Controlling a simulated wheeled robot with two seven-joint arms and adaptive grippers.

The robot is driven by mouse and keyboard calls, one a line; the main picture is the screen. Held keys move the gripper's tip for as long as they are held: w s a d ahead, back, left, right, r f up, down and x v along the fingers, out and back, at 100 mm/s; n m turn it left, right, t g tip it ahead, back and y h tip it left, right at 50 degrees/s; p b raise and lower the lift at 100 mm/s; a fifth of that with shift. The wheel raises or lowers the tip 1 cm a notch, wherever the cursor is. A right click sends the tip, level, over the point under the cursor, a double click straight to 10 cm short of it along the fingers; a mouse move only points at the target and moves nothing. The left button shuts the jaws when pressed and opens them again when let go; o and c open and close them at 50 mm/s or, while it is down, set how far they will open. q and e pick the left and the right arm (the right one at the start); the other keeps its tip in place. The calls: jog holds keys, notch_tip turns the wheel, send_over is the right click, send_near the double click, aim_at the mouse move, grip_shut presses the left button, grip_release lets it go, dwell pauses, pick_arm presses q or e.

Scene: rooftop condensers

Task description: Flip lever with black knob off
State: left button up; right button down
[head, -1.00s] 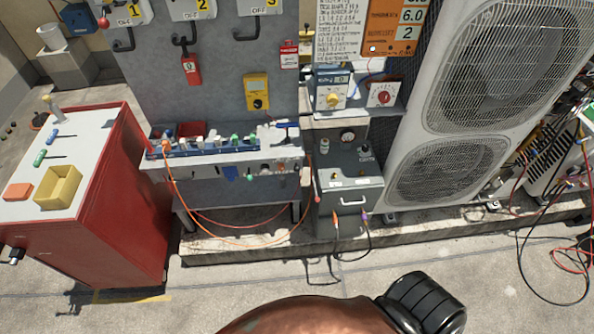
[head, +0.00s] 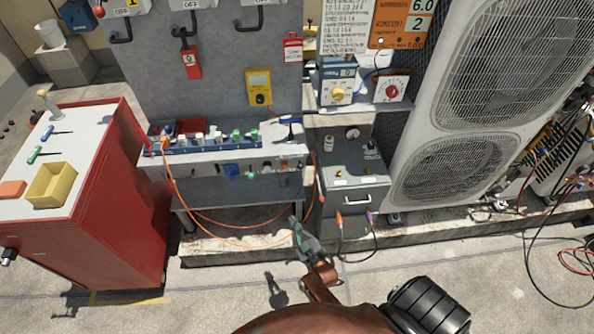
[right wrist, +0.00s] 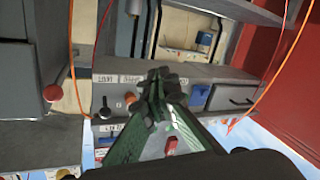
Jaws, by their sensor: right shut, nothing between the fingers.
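A small black knob (head: 266,166) shows on the front edge of the grey bench, between a blue knob and an orange one. In the right wrist view a black knob (right wrist: 104,109) stands beside an orange knob (right wrist: 130,98) on a labelled panel. Another black-topped piece (head: 371,146) stands on the grey cabinet. I cannot tell which one is the task's lever, nor its position. My right gripper (head: 297,226) is shut and empty, below and in front of the bench. Its fingertips (right wrist: 157,86) hide part of the panel in the wrist view. My left gripper is out of view.
A red-sided cart (head: 115,220) stands left and the grey cabinet (head: 352,188) right of the bench (head: 205,162). Orange cables (head: 190,225) hang below the bench. A red-knobbed lever (right wrist: 54,92) shows in the wrist view. Large fan units (head: 470,110) stand at right.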

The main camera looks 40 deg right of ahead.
aim_at(291, 155)
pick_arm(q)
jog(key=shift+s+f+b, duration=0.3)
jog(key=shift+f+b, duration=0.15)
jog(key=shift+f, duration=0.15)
pick_arm(e)
jog(key=w+d+r+t+h, duration=0.1)
jog(key=d+r+h, duration=0.1)
jog(key=r, duration=0.6)
jog(key=w+d+r+m+t+h, duration=0.1)
jog(key=d+r+t+h, duration=0.1)
jog(key=r, duration=0.7)
jog(key=shift+w+d+m+t+h, duration=0.35)
jog(key=shift+d+h, duration=0.15)
jog(key=shift+d, duration=0.1)
